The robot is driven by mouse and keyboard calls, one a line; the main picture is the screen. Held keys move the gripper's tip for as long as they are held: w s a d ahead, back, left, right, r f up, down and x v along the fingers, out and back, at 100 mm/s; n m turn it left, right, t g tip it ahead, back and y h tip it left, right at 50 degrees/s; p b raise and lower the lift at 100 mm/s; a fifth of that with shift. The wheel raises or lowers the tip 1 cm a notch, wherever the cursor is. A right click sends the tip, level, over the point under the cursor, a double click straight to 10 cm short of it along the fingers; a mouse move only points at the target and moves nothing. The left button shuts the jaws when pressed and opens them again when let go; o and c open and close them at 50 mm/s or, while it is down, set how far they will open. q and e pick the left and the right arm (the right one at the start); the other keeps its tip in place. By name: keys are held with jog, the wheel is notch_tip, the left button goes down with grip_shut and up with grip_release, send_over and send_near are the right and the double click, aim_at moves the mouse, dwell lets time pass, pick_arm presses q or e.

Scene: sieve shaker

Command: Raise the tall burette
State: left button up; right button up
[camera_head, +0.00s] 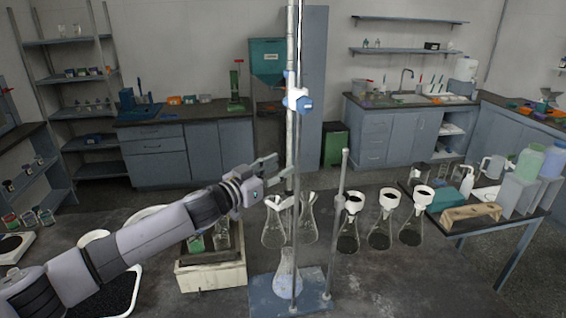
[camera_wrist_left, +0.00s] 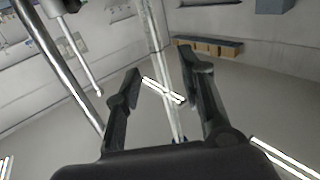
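The tall burette (camera_head: 291,145) stands upright beside a metal rod (camera_head: 296,235), with a blue-and-white clamp (camera_head: 298,99) high up on it. Its lower end is above a conical flask (camera_head: 286,278) on a blue stand base (camera_head: 262,292). My left gripper (camera_head: 281,181) is open at the lower part of the burette, coming from the left. In the left wrist view the burette (camera_wrist_left: 158,60) appears between the two spread fingers (camera_wrist_left: 160,74), with gaps on both sides. How deep it sits between them I cannot tell. My right gripper is not in view.
A shorter rod (camera_head: 340,205) stands right of the burette. Flasks with white funnels (camera_head: 380,232) are farther right, and more flasks (camera_head: 273,226) stand close behind the stand. A cream box (camera_head: 211,270) holding bottles lies below my left arm. The bench's front right is clear.

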pick_arm(q)
jog(key=s+a+r, duration=0.5)
jog(key=s+r, duration=0.1)
jog(key=r, duration=0.1)
jog(key=shift+s+a+p, duration=0.25)
jog(key=shift+a+p, duration=0.15)
jog(key=shift+p, duration=0.05)
dwell(0.4)
